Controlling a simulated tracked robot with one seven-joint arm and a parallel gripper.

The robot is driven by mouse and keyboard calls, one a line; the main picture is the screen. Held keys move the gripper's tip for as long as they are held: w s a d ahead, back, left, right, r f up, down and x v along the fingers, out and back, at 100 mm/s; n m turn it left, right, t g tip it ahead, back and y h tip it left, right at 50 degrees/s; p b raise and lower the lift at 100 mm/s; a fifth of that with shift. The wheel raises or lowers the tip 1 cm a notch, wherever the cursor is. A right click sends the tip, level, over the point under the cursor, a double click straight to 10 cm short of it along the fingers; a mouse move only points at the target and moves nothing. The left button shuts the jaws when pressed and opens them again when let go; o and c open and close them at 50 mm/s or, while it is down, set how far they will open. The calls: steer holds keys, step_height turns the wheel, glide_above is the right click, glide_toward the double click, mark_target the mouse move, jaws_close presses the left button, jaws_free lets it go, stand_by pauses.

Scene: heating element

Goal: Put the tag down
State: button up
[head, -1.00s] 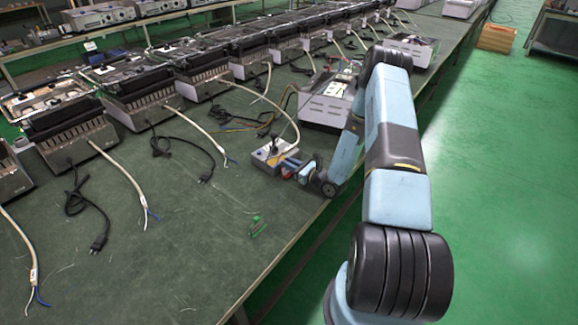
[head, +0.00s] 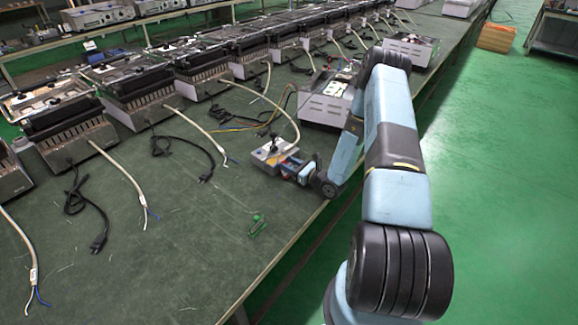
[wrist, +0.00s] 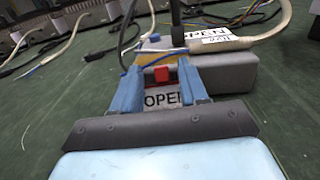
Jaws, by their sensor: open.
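A white tag with the letters OPEN (wrist: 162,99) shows between my gripper's two blue fingers in the wrist view. A red block (wrist: 160,76) is just beyond it. My gripper (wrist: 160,86) is open, low over the green table; it also shows in the head view (head: 283,166), beside a small grey box (head: 268,152). In the wrist view the grey box (wrist: 228,74) lies just past the fingertips and carries another white label with partly visible letters. Whether the tag touches the table or a finger cannot be told.
Rows of heating units (head: 120,88) with loose cables stand along the table's left and back. A white unit (head: 326,101) stands behind my gripper.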

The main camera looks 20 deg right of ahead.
steer(key=v, duration=1.1)
steer(key=shift+s+d, duration=0.25)
steer(key=shift+s, duration=0.05)
steer(key=s+a+r+n+g+y, duration=0.1)
steer(key=s+a+r+n+g, duration=0.35)
steer(key=r, duration=0.55)
steer(key=s+a+r+n+g+y, duration=0.1)
steer(key=a+r+n+g, duration=0.35)
steer(key=r+n, duration=0.35)
steer(key=s+a+r+n+g+y, duration=0.1)
steer(key=s+a+r+n+g, duration=0.3)
steer(key=r, duration=0.7)
steer(key=s+d+r+n+t+h, duration=0.1)
steer(key=s+r+n+t+h, duration=0.1)
steer(key=s+r+n+h, duration=0.4)
steer(key=s+d+r+n+t+h, duration=0.2)
steer(key=s+r+n+h, duration=0.4)
steer(key=s+r, duration=0.8)
steer(key=shift+s+d+h, duration=0.2)
steer(key=shift+s+h, duration=0.35)
steer(key=shift+h, duration=0.25)
